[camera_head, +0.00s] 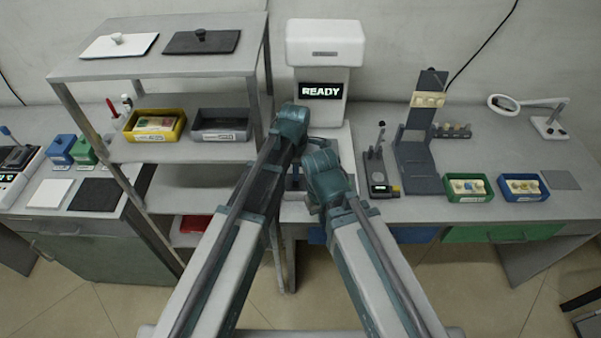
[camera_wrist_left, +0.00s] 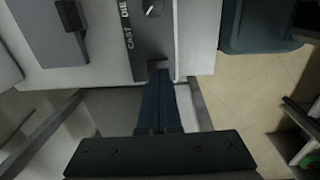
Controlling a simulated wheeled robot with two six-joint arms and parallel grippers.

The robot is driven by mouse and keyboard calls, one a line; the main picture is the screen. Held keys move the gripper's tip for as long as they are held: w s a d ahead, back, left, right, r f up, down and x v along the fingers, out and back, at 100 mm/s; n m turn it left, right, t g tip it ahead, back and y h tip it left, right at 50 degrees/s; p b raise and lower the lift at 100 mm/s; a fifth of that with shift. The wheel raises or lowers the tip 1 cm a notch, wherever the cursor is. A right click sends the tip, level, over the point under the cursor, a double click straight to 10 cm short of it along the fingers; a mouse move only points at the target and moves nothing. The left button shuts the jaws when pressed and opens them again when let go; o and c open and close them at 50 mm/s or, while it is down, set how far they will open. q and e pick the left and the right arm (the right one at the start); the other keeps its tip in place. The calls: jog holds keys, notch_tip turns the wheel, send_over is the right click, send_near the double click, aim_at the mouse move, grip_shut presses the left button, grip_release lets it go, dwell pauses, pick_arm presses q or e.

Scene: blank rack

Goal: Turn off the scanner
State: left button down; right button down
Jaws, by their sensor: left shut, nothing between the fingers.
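The scanner (camera_head: 325,50) is a tall white machine at the back middle of the bench. Its dark display (camera_head: 321,90) reads READY. My two arms cover much of its lower front. In the left wrist view, a dark panel (camera_wrist_left: 146,45) on a white surface has a round knob (camera_wrist_left: 152,6), cut by the top edge, and the labels CAST and DIE. My left gripper (camera_wrist_left: 158,74) is shut and empty, its dark blue fingertips at the panel's near end. I cannot tell whether they touch it. My right arm (camera_head: 325,175) stands close beside the left one; its gripper is hidden.
A grey shelf rack (camera_head: 158,68) stands left of the arms, with a yellow bin (camera_head: 155,125) and a dark bin (camera_head: 220,125). To the right are a small device (camera_head: 377,170), a dark stand (camera_head: 415,150) and green (camera_head: 467,188) and blue (camera_head: 521,187) trays.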

pick_arm(q)
jog(key=r+p, duration=0.1)
jog(key=r, duration=0.1)
jog(key=r+p, duration=0.1)
jog(key=r, duration=0.1)
jog(key=shift+w+d+p, duration=0.2)
jog(key=shift+p, duration=0.15)
notch_tip(320, 180, up, 8)
jog(key=p, duration=0.8)
send_over(297, 183)
jog(key=shift+a+f, duration=0.15)
jog(key=shift+f, duration=0.05)
jog(key=shift+w, duration=0.1)
